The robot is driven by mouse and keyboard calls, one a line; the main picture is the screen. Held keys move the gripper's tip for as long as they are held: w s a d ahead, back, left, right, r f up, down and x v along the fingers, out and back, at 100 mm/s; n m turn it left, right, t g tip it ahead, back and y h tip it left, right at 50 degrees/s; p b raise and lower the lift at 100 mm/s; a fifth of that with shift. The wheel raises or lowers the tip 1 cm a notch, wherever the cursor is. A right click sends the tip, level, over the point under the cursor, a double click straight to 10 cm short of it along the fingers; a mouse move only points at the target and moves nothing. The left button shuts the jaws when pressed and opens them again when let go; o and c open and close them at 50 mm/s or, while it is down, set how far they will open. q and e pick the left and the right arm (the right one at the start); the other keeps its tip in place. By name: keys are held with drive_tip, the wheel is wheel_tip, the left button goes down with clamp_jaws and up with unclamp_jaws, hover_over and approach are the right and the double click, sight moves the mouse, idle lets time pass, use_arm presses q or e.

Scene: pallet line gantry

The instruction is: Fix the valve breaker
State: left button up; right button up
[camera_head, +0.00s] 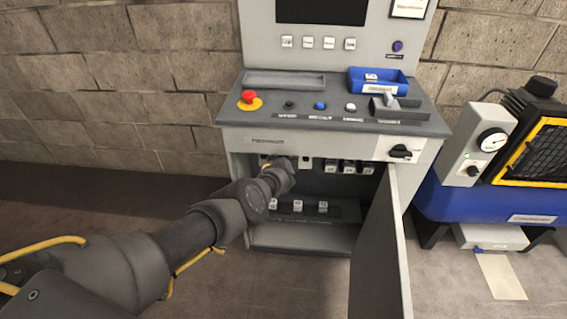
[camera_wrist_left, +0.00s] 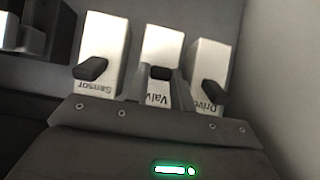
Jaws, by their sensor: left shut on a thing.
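In the left wrist view three white breakers stand side by side: Sensor (camera_wrist_left: 103,45), Valve (camera_wrist_left: 161,42) and Drive (camera_wrist_left: 209,58). Each has a dark toggle. The Valve toggle (camera_wrist_left: 160,72) is between the fingertips of my left gripper (camera_wrist_left: 163,84), which is shut on it. The Sensor toggle (camera_wrist_left: 90,68) and Drive toggle (camera_wrist_left: 214,92) are untouched on either side. In the head view my left arm reaches into the open cabinet (camera_head: 237,165), and its gripper is at the upper left of the interior. The fingertips and gripped breaker are hard to see there.
The cabinet door (camera_head: 380,245) hangs open at the right. Other breakers (camera_head: 348,167) line the upper row, and a lower row (camera_head: 298,206) is below. The console top carries a red emergency button (camera_head: 249,97) and a blue tray (camera_head: 390,88). A blue compressor (camera_head: 455,200) stands right.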

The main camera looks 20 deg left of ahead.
use_arm(q)
drive_tip(key=shift+d, duration=0.1)
idle(0.3)
drive_tip(key=o, duration=1)
drive_tip(key=shift+s+d+r+p, duration=0.3)
drive_tip(key=shift+s+d+p, duration=0.3)
drive_tip(key=shift+s+p, duration=2.05)
drive_tip(key=shift+s+d+r+p, duration=0.3)
drive_tip(key=shift+s+d+p, duration=0.25)
drive_tip(key=shift+s+p, duration=2.05)
drive_tip(key=shift+s+d+r+p, duration=0.3)
drive_tip(key=shift+s+d+p, duration=0.3)
drive_tip(key=shift+s+p, duration=2)
use_arm(e)
wheel_tip(320, 180, up, 17)
drive_tip(key=a+p, duration=0.1)
drive_tip(key=a, duration=0.1)
drive_tip(key=shift+s+p, duration=0.35)
use_arm(q)
drive_tip(key=shift+w, duration=0.85)
use_arm(e)
drive_tip(key=shift+a, duration=0.3)
